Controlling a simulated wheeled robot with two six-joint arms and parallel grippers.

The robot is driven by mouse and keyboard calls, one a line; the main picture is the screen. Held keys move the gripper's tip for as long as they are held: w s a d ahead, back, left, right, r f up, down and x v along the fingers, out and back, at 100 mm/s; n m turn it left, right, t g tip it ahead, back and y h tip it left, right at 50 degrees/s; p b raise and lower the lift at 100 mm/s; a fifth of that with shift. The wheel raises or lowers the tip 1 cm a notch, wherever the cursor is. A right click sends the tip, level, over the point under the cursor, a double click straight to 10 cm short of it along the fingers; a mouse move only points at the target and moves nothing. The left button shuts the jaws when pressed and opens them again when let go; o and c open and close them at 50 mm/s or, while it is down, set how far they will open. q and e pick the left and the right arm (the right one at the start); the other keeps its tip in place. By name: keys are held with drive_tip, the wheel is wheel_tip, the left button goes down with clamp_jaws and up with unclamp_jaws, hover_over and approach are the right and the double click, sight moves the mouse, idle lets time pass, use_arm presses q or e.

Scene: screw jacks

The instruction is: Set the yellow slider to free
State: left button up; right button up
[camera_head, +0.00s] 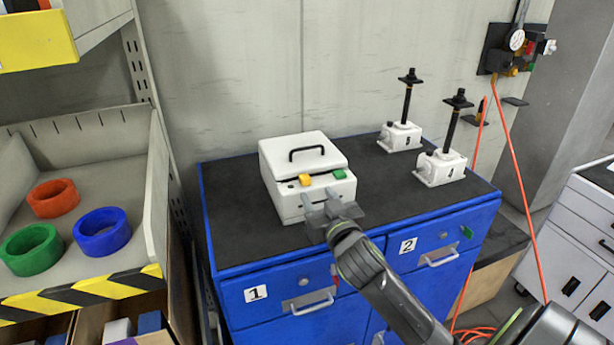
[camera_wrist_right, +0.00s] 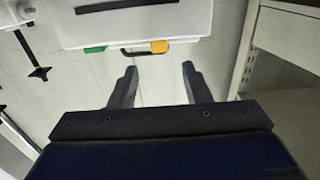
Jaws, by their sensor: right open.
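The yellow slider (camera_head: 305,180) is a small block on the front of a white box (camera_head: 284,205), left of a green slider (camera_head: 339,174). My right gripper (camera_head: 320,205) is open and empty in front of the box, just below the two sliders in the head view. In the right wrist view the yellow slider (camera_wrist_right: 160,46) shows past the open fingertips (camera_wrist_right: 160,68), between their lines and apart from them. The green slider (camera_wrist_right: 95,49) lies to its left there. My left gripper is not in view.
The box has a black handle (camera_head: 307,151) on its lid and stands on a blue cabinet with a dark top (camera_head: 365,190). Two white screw jacks (camera_head: 400,136) (camera_head: 440,168) stand further right. A shelf with coloured rings (camera_head: 102,231) is at the left.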

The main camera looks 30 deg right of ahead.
sight(307, 180)
drive_tip(key=p+x, duration=0.1)
drive_tip(key=x, duration=0.6)
drive_tip(key=shift+w+d+p, duration=0.1)
drive_tip(key=shift+w+p, duration=0.2)
clamp_jaws()
